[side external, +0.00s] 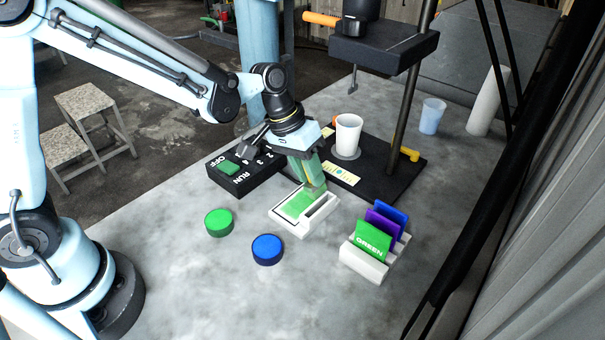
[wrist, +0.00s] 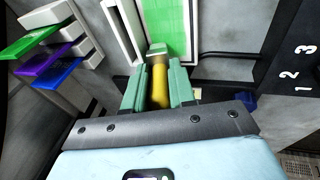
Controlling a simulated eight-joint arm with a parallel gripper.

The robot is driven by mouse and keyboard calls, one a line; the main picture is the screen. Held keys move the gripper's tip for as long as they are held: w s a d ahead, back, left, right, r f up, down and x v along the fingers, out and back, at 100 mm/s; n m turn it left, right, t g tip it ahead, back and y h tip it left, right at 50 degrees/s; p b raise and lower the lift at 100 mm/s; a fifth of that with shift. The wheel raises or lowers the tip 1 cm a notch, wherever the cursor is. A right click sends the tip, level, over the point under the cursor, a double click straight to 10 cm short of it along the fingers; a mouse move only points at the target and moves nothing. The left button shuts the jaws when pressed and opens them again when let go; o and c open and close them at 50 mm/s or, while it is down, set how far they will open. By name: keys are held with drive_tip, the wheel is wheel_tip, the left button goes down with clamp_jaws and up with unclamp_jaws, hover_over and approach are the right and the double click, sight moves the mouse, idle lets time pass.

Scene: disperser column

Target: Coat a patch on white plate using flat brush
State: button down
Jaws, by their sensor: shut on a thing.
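The white plate (side external: 287,223) lies on the grey table, with a bright green patch (side external: 299,204) over much of its face and a long slot beside it. The green patch also fills the top of the wrist view (wrist: 170,22). My gripper (side external: 313,184) is low over the plate's far side. In the wrist view, its green fingers (wrist: 157,88) are shut on the yellow handle of the flat brush (wrist: 159,80). The brush's pale head points at the green area. Its bristle tip is hidden, so I cannot tell whether it touches the plate.
A green disc (side external: 219,222) and a blue disc (side external: 267,249) lie left and in front of the plate. A white rack (side external: 362,262) holds coloured cards at right. A black switch box (side external: 235,175) and a stand with a white cup (side external: 348,134) are behind.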

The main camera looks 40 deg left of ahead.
drive_tip(key=shift+w, duration=0.5)
drive_tip(key=shift+w+r, duration=0.15)
drive_tip(key=shift+r, duration=3.95)
